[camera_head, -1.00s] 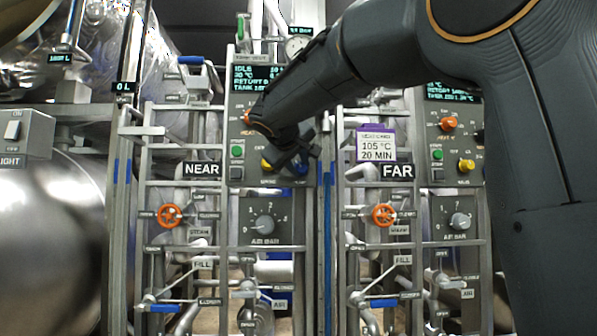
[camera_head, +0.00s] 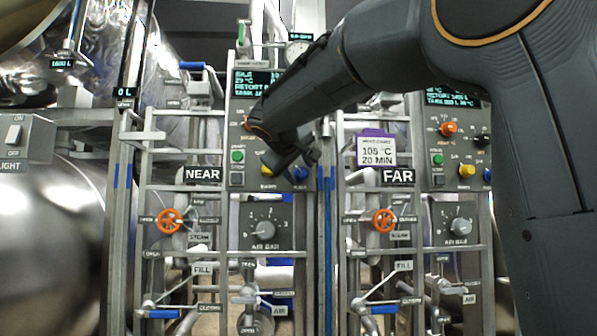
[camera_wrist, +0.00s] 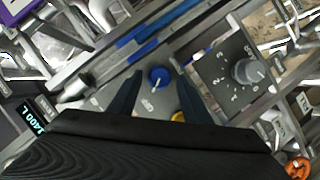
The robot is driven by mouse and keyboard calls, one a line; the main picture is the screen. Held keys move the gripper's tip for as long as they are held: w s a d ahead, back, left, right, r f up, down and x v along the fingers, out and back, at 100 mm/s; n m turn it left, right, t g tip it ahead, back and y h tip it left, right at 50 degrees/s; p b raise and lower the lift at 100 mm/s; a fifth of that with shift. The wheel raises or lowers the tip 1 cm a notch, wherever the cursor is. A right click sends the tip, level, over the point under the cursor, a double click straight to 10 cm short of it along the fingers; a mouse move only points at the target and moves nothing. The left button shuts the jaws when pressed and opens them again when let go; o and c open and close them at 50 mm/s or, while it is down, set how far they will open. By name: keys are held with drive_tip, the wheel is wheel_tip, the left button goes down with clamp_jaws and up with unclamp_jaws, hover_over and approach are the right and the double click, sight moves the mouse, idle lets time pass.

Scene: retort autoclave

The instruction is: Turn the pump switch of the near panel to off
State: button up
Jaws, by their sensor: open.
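An orange knob (camera_head: 246,125) shows partly behind my arm. Which knob is the pump switch cannot be read; my wrist hides part of the panel. My gripper (camera_head: 303,158) is open and empty in front of the panel's lower right, just above the blue knob in the head view. In the wrist view the blue knob (camera_wrist: 159,77) shows between the two spread fingers, and the yellow knob (camera_wrist: 178,116) is partly hidden.
The far panel (camera_head: 455,130) with similar knobs stands at the right, beside a white card (camera_head: 377,151) reading 105 °C, 20 MIN. Below the near panel are an AIR BAR dial (camera_head: 264,228) and an orange valve wheel (camera_head: 169,220). Metal rails and pipes surround them.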

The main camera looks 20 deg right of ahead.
drive_tip(key=v, duration=0.7)
drive_tip(key=shift+a, duration=0.1)
